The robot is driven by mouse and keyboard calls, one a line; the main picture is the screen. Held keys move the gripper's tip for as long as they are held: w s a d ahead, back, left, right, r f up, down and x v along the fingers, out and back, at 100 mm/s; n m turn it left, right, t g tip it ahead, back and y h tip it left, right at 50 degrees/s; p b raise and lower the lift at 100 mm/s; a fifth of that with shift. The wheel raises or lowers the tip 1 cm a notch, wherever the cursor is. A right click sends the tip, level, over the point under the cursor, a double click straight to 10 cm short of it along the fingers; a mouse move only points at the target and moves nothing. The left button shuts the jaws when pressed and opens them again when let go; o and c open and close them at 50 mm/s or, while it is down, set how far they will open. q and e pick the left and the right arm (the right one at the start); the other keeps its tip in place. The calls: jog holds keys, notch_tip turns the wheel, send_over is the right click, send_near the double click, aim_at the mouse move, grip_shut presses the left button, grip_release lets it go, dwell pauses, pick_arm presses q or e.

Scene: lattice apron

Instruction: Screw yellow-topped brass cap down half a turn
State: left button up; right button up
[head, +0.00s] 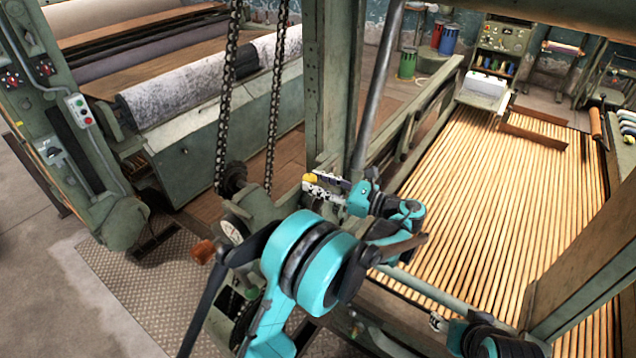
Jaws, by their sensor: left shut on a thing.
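The yellow-topped brass cap (310,178) shows as a small yellow spot beside the green upright post, above the gearbox housing. My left gripper (320,185) reaches it from the right, its fingers shut on the cap. The fingers and wrist hide most of the cap's brass body and whatever it sits on. Whether the cap is tilted is too small to tell. My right gripper (437,322) is low at the right of the middle, small and partly cut by the arm, away from the cap. Its opening is not clear.
A round dial (230,232) and an orange knob (203,251) sit left of my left arm. Hanging chains (227,110) and a green post (332,90) stand close by. The slatted lattice (490,190) spreads to the right. A metal floor plate (130,290) lies clear at lower left.

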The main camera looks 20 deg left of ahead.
pick_arm(q)
jog(key=m+t+h, duration=0.1)
jog(key=t, duration=0.1)
jog(key=m+t, duration=0.1)
jog(key=t, duration=0.1)
jog(key=m+t+h, duration=0.1)
jog(key=m, duration=0.1)
jog(key=shift+s+a+t+h+b, duration=0.15)
jog(key=shift+s+t+h+b, duration=0.15)
jog(key=shift+s+t+b, duration=0.1)
jog(key=o, duration=1.2)
jog(key=shift+c, duration=0.2)
jog(key=v, duration=1.2)
jog(key=shift+w, duration=0.2)
